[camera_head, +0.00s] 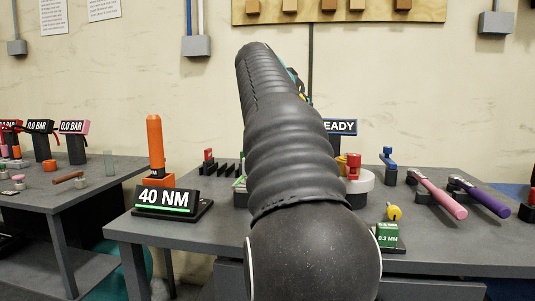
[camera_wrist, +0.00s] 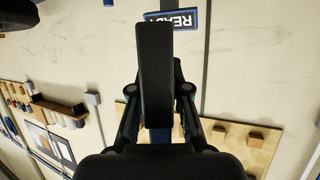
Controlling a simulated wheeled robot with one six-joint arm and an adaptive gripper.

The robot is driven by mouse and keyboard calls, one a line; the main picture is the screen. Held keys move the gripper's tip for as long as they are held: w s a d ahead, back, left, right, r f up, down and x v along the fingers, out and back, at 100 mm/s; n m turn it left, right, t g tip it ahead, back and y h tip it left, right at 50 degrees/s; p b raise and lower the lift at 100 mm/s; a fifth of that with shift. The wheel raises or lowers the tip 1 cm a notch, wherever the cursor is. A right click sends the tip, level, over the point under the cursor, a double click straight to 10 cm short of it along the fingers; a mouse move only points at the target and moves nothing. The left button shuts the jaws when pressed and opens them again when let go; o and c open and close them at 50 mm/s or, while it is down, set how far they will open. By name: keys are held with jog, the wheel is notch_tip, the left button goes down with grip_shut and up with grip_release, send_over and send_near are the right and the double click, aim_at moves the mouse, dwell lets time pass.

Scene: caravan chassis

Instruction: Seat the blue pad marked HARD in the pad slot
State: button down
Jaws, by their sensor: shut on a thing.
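My gripper (camera_wrist: 157,92) is in the wrist view, with a finger linkage on each side. It is shut on a long black slab-like piece (camera_wrist: 155,60) with a bit of blue (camera_wrist: 177,134) showing at its lower end. The piece is in the air, against the wall behind. I see no HARD marking on it, so I cannot tell for sure that it is the blue pad. I cannot make out the pad slot in either view.
The grey bench (camera_head: 455,255) carries a 40 NM display (camera_head: 165,201), an orange tool (camera_head: 155,140), a black rack (camera_head: 228,168), a green 0.3 MM block (camera_head: 388,236), and pink (camera_head: 440,198) and purple (camera_head: 482,197) handled tools. A READY sign (camera_head: 342,127) stands behind my arm.

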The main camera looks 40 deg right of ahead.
jog(key=shift+w, duration=0.1)
jog(key=w+a+f, duration=0.1)
jog(key=w+f, duration=0.9)
jog(key=w, duration=0.1)
jog(key=shift+w+a+f+b, duration=0.15)
jog(key=shift+a+f+b, duration=0.15)
jog(key=shift+a+b, duration=0.1)
jog(key=shift+f+b, duration=0.25)
jog(key=shift+b, duration=0.05)
jog(key=c, duration=1.1)
grip_release()
jog(key=shift+c, duration=0.2)
jog(key=shift+r, duration=0.1)
jog(key=v, duration=1.3)
jog(key=shift+w+a, duration=0.25)
jog(key=shift+a, duration=0.25)
